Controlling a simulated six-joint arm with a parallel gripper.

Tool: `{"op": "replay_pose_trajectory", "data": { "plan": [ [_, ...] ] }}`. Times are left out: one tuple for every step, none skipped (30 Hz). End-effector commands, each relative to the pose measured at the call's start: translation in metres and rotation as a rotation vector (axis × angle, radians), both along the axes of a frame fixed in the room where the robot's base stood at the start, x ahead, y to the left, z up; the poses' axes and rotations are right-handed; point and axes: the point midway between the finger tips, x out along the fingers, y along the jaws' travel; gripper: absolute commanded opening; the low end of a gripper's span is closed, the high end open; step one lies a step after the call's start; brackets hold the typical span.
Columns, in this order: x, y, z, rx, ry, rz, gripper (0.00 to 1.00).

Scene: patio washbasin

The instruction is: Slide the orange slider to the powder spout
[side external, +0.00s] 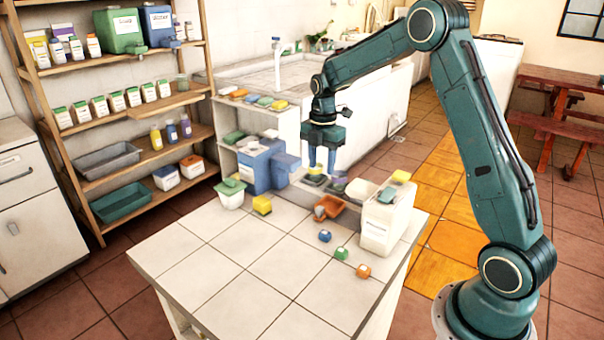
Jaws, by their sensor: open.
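A small orange block (363,271), which looks like the orange slider, sits near the table's right edge. It ends a diagonal row with a blue block (325,236) and a green block (341,253). A white container (387,222) with a label stands behind the row at right; its lettering is too small to read, so I cannot tell whether it bears the powder spout. An orange-brown open tray (328,208) lies to its left. My gripper (322,168) points down, open, above the table's back edge, well behind the orange block. I see nothing between its fingers.
A blue container (262,165) and a white pot with a green top (231,195) stand at the back left. A yellow sponge-like block (262,205) is beside them. Small dark and green items (314,180) lie under my gripper. The front tiled tabletop (235,270) is clear.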

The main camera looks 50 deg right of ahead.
Motion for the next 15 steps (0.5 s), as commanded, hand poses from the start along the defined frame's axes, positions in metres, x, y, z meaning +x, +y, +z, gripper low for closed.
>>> {"op": "replay_pose_trajectory", "data": {
  "plan": [
    [0.000, 0.000, 0.000, 0.000, 0.000, 0.009, 0.42],
    [0.000, 0.000, 0.000, 0.000, 0.000, 0.012, 0.42],
    [0.000, 0.000, 0.000, 0.000, 0.000, 0.014, 0.42],
    [0.000, 0.000, 0.000, 0.000, 0.000, 0.014, 0.42],
    [0.000, 0.000, 0.000, 0.000, 0.000, 0.014, 0.42],
    [0.000, 0.000, 0.000, 0.000, 0.000, 0.013, 0.42],
    [0.000, 0.000, -0.001, 0.000, 0.000, 0.013, 0.42],
    [0.000, 0.000, -0.002, 0.000, 0.001, 0.013, 0.42],
    [0.000, 0.000, -0.003, 0.000, 0.001, 0.012, 0.42],
    [0.000, 0.000, -0.004, 0.001, 0.001, 0.012, 0.42],
    [0.000, 0.000, -0.005, 0.001, 0.002, 0.012, 0.42],
    [0.000, 0.000, -0.007, 0.001, 0.002, 0.012, 0.42],
    [0.000, 0.000, -0.009, 0.001, 0.001, 0.012, 0.42],
    [0.000, 0.000, -0.012, 0.000, 0.001, 0.012, 0.42],
    [0.000, 0.000, -0.015, 0.001, 0.001, 0.011, 0.42]
  ]
}}
